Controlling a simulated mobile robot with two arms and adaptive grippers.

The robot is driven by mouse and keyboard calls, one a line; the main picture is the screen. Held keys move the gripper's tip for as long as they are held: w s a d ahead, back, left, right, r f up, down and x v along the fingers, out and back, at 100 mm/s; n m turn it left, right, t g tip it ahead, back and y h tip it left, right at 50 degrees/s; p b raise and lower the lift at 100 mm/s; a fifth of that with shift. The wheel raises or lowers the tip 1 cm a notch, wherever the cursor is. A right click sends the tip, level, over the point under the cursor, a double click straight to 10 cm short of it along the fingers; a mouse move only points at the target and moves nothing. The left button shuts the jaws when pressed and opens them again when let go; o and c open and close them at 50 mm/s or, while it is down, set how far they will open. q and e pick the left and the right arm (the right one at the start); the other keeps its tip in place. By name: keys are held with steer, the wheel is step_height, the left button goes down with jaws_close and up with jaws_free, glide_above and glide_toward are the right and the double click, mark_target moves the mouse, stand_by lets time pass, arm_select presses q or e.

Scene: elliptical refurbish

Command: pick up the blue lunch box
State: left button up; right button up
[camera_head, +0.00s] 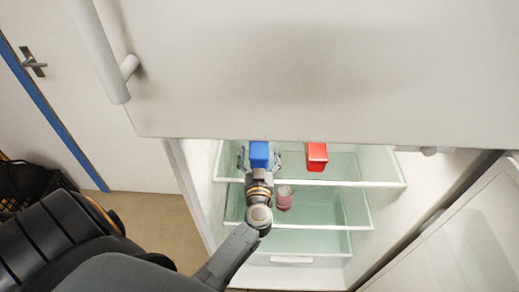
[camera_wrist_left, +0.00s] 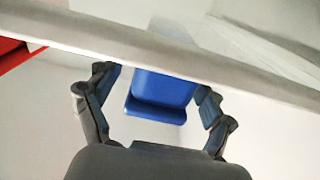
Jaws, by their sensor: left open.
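The blue lunch box (camera_head: 259,153) sits on the top glass shelf of the open fridge, in the head view. In the left wrist view the blue lunch box (camera_wrist_left: 160,97) lies between the two fingers, with part of it hidden by a pale edge. My left gripper (camera_head: 259,160) is open, with one finger on each side of the box. In the left wrist view the left gripper (camera_wrist_left: 155,90) shows a gap between its fingers and the box. My right gripper is not in view.
A red box (camera_head: 316,156) stands on the same shelf to the right; a red corner also shows in the left wrist view (camera_wrist_left: 14,54). A pink jar (camera_head: 284,197) is on the shelf below. The upper white door (camera_head: 300,70) overhangs the opening. The open fridge door (camera_head: 470,240) is at the right.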

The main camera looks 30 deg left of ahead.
arm_select(q)
steer(key=shift+w+a, duration=0.1)
steer(key=shift+w, duration=0.05)
steer(key=shift+r, duration=0.1)
steer(key=c, duration=1.6)
